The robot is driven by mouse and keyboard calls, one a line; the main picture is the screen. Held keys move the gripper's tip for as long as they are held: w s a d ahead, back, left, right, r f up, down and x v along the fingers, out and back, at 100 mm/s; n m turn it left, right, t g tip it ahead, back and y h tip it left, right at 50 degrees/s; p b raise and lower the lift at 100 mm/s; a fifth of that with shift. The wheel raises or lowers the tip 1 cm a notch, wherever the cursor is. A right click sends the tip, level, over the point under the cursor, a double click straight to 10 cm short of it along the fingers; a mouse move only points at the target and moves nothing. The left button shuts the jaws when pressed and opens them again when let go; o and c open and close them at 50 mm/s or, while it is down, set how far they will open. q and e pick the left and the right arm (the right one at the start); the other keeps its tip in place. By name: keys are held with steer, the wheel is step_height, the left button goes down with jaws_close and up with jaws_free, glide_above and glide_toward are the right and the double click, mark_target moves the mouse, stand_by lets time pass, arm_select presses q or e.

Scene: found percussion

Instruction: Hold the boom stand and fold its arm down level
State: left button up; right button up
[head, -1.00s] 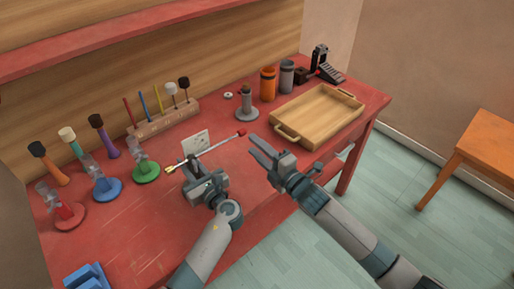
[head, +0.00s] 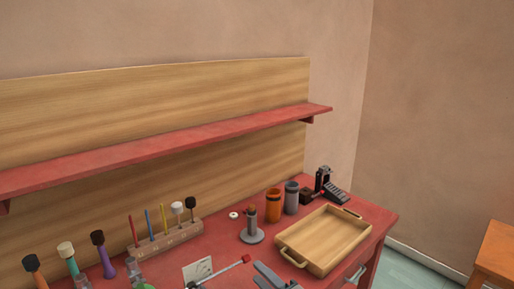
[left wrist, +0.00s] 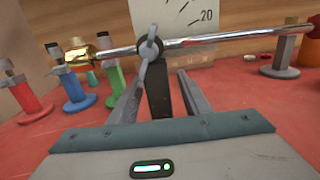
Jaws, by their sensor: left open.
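The boom stand shows in the left wrist view as a dark post (left wrist: 159,95) with a round joint and a grey lever on top. Its shiny arm (left wrist: 215,40) crosses the joint, with a brass weight at the left end, and slants up to the right. In the head view the boom arm (head: 225,272) shows at the bottom edge with its red tip. My left gripper (left wrist: 162,90) is open, one finger on each side of the post; contact cannot be told. My right gripper (head: 267,275) is open and empty, right of the red tip, partly cut off.
A white scale card (head: 196,269) stands behind the boom arm. A wooden tray (head: 283,253) is at right on the red table. A grey stand (head: 252,236), an orange cup (head: 273,206) and a mallet rack (head: 165,238) stand behind. A red shelf (head: 160,148) overhangs the back.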

arm_select(q)
steer(key=v, duration=1.1)
